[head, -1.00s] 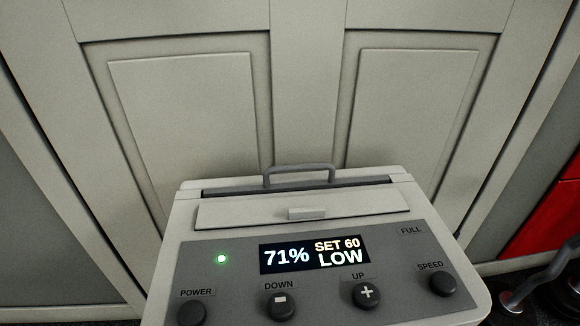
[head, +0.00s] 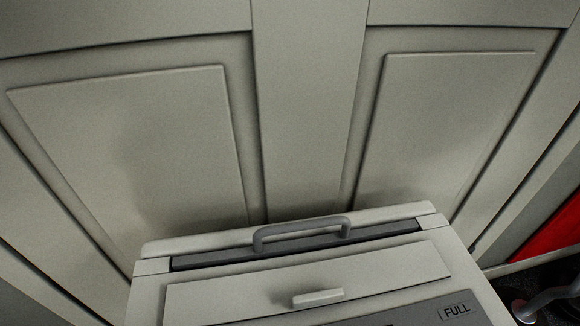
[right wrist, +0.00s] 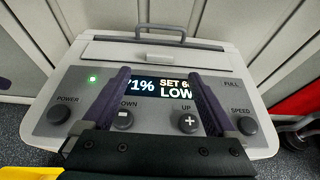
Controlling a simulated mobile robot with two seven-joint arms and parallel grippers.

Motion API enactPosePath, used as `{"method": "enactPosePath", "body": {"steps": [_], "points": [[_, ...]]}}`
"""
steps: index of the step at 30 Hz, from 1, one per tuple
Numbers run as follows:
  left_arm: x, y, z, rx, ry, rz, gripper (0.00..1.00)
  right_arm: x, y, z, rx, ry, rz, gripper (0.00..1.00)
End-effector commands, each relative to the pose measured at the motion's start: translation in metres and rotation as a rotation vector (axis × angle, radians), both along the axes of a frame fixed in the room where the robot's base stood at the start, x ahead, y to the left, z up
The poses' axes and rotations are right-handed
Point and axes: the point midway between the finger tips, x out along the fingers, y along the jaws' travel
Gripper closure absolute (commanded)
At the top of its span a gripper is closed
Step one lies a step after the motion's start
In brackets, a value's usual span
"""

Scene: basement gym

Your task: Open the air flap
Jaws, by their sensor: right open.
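The air flap (head: 390,273) is a pale panel on top of a light dehumidifier-like unit (head: 148,290), with a small raised tab (head: 318,298) at its front edge. It appears to lie down flat. The flap also shows in the right wrist view (right wrist: 110,49), beyond the display. My right gripper (right wrist: 157,74) is open and empty, its two dark purple fingers apart in front of the display, pointing toward the flap. I cannot tell whether they touch the unit. My right gripper is not in the head view. My left gripper is in neither view.
A grey carry handle (head: 300,228) stands behind the flap, close to a panelled pale door (head: 310,120). The control panel (right wrist: 80,92) has several dark knobs and buttons and a lit display (right wrist: 162,88). A red object (head: 548,235) is at the right.

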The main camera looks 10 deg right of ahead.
Motion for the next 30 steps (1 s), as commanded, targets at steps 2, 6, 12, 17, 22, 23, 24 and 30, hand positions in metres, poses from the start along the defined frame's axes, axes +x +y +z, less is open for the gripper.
{"method": "enactPosePath", "body": {"steps": [2,6,12,17,22,23,24,30], "points": [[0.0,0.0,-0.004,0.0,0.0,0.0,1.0,0.016,0.0,-0.006,0.0,-0.006,-0.001,0.07],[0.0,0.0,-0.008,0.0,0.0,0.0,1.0,0.042,0.0,-0.017,-0.001,-0.008,0.0,0.07],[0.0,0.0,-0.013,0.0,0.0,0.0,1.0,0.068,0.0,-0.028,-0.002,-0.005,0.002,0.07],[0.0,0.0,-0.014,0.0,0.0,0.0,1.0,0.076,0.0,-0.031,-0.001,-0.003,0.003,0.07],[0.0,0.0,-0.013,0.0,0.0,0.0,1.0,0.077,0.0,-0.031,-0.002,-0.003,0.003,0.07],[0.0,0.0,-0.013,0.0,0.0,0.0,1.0,0.077,0.0,-0.031,-0.002,-0.003,0.003,0.07],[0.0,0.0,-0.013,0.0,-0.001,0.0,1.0,0.077,0.0,-0.031,-0.002,-0.003,0.003,0.07],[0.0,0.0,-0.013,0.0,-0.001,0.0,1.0,0.077,0.0,-0.031,-0.002,-0.003,0.003,0.3]]}}
